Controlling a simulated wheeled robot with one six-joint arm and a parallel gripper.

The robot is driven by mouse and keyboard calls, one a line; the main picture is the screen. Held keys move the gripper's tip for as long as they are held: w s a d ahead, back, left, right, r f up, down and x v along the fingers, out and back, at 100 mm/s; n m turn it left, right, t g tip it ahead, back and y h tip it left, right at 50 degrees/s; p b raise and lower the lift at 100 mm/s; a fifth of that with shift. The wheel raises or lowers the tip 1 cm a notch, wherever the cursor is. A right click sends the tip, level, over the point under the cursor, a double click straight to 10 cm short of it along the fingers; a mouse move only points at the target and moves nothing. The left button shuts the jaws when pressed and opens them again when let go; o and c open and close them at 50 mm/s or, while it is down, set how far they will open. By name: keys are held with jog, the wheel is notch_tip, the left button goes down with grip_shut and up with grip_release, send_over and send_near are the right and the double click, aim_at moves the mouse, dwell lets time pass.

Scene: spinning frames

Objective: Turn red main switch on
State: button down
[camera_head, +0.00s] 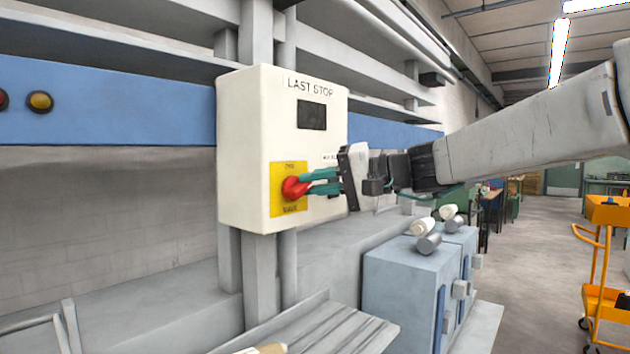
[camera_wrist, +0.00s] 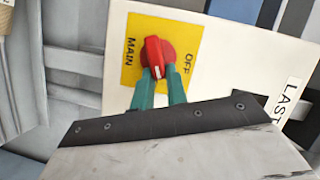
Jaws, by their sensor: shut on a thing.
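The red main switch (camera_head: 294,189) is a rotary knob on a yellow plate (camera_head: 290,205), low on the front of a cream box (camera_head: 240,150) marked LAST STOP. In the wrist view the red knob (camera_wrist: 155,57) sits on the yellow plate (camera_wrist: 128,30), with the words MAIN and OFF printed at either side. My gripper (camera_head: 308,182) reaches in from the right with green fingers. The fingers (camera_wrist: 157,85) are shut on the lower end of the knob's handle in the wrist view. The fingertips partly cover the handle.
A blue rail (camera_head: 110,105) with round buttons (camera_head: 40,101) runs left of the box. Blue-grey boxes (camera_head: 400,285) with cylinders on top stand below my arm. An orange trolley (camera_head: 605,250) stands at the far right. The floor (camera_head: 520,270) between is clear.

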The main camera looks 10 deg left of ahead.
jog(key=shift+f+m+y, duration=0.3)
jog(key=shift+m+y, duration=0.15)
jog(key=shift+m, duration=0.5)
jog(key=shift+f+m+y, duration=0.3)
jog(key=shift+m+y, duration=0.15)
jog(key=shift+m, duration=0.5)
jog(key=c, duration=1.4)
grip_release()
jog(key=shift+d, duration=0.1)
jog(key=s+d, duration=0.1)
jog(key=d, duration=0.6)
jog(key=shift+d, duration=0.35)
jog(key=shift+f+m, duration=0.1)
jog(key=shift+m, duration=0.2)
